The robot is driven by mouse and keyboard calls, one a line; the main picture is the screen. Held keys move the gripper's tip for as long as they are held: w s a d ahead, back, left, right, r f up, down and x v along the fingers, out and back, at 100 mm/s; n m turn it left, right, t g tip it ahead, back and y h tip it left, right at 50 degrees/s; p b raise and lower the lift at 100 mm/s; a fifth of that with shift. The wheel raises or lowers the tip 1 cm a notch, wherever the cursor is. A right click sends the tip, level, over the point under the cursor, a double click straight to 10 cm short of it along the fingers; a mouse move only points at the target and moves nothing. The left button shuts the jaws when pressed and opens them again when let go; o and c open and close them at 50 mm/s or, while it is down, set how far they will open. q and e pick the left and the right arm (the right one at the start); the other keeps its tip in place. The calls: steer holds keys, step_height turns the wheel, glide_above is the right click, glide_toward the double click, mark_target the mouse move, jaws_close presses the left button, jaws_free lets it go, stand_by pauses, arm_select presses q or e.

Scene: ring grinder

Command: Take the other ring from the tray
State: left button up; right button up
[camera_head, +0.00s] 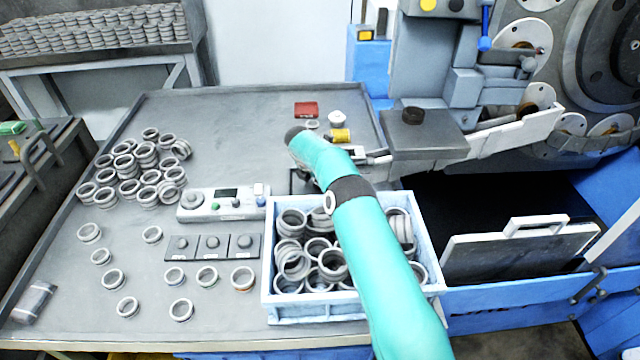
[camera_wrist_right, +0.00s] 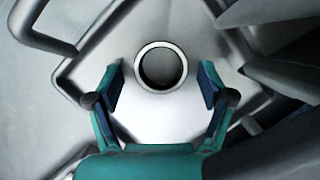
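In the right wrist view a single metal ring (camera_wrist_right: 161,92) lies on a shiny metal tray (camera_wrist_right: 160,122). My right gripper (camera_wrist_right: 161,82) is open, with one finger on each side of the ring. A gap shows between each finger and the ring. In the head view my right arm reaches over the table, and its forearm hides most of the gripper and its surroundings. I cannot make out this tray and ring there. My left gripper is not in view.
A light-blue crate (camera_head: 318,308) full of rings stands under my right arm. Many loose rings (camera_head: 150,177) lie on the table's left. A control box (camera_head: 222,204) stands left of the crate. The grinder (camera_head: 480,80) is at the right.

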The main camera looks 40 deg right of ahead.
steer(key=c, duration=1.1)
steer(key=shift+a+r, duration=0.1)
steer(key=shift+r, duration=0.05)
steer(key=shift+c, duration=0.2)
